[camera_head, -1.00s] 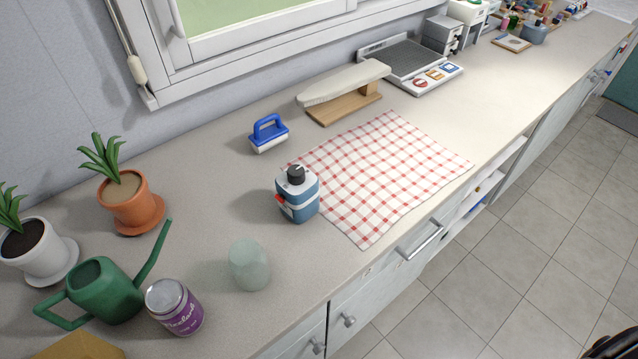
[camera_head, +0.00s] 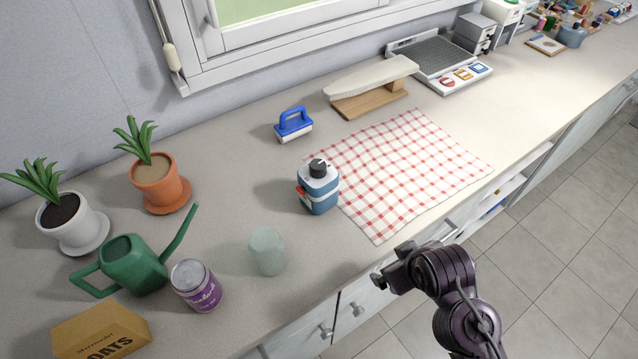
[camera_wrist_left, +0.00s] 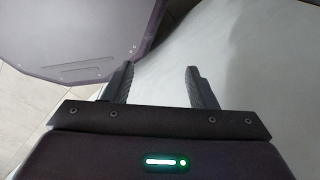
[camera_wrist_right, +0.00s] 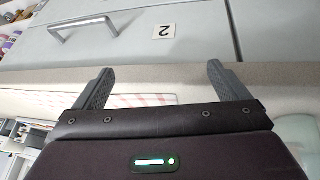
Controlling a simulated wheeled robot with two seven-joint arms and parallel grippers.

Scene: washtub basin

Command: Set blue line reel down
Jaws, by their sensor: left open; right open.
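I cannot make out a blue line reel for certain in any view, and neither gripper holds one. A blue container with a black knob (camera_head: 319,188) stands upright on the counter beside the checked cloth. My right gripper (camera_wrist_right: 158,82) is open and empty. In the head view its arm reaches in from the lower right, over the counter's front edge, with the wrist right of and nearer than the blue container. My left gripper (camera_wrist_left: 160,74) is open and empty, seen only in its wrist view, near a plain pale surface.
A red-checked cloth (camera_head: 405,165) lies flat mid-counter. Around it are a blue-handled brush (camera_head: 294,124), a small ironing board (camera_head: 370,82) and a translucent cup (camera_head: 267,251). A watering can (camera_head: 133,265), purple tin (camera_head: 196,286), oats box (camera_head: 101,331) and potted plants crowd the left. Small spools (camera_head: 575,15) sit far right.

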